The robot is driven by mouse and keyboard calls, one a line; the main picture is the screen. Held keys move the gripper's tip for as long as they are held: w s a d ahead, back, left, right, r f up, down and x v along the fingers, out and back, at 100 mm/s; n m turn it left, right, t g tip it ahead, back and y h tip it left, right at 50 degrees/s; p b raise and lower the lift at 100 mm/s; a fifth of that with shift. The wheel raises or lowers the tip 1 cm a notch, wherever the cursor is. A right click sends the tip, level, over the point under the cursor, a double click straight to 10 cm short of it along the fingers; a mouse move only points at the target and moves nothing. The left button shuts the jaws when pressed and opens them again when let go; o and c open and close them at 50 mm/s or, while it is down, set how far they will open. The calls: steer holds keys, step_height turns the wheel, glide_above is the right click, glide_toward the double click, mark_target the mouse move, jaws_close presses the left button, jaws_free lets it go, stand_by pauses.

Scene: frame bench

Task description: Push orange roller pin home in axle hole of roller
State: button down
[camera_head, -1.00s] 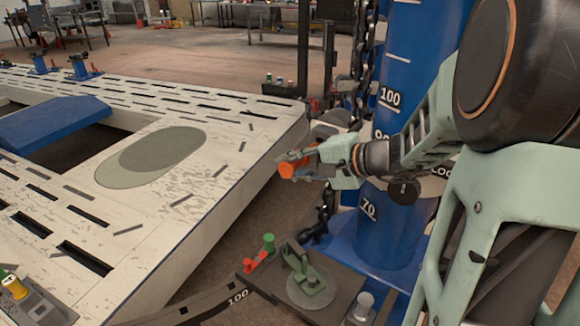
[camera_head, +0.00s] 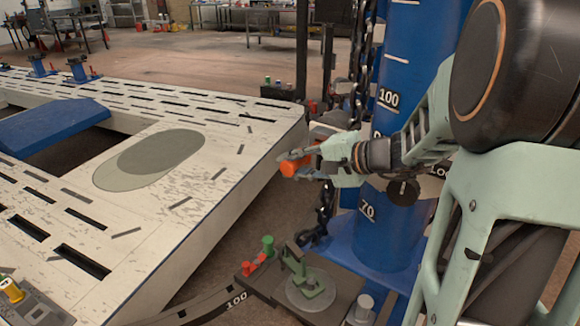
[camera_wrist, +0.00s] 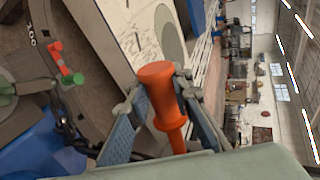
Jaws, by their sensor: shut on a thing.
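The orange roller pin (camera_head: 292,168) is held in my gripper (camera_head: 300,165) in front of the blue column, above the floor gap beside the bench. In the wrist view, the pin (camera_wrist: 157,75) has a wide orange head and a thinner shank pointing back toward the palm. The blue-grey fingers of my gripper (camera_wrist: 155,110) are closed on either side of it. The pin's head is clear of the fingertips and touches nothing else that I can see. I cannot make out the roller or its axle hole; the gripper may cover part of that area.
The blue column (camera_head: 393,200) with a dark chain (camera_head: 361,85) stands just behind my gripper. A green clamp (camera_head: 308,285) sits on a dark base below, with red and green knobs (camera_head: 267,246) beside it. The white slotted bench (camera_head: 230,190) is on the left.

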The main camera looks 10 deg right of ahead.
steer(key=shift+w+d, duration=1.75)
steer(key=shift+d, duration=0.2)
steer(key=c, duration=1.7)
jaws_free()
steer(key=shift+o, duration=0.2)
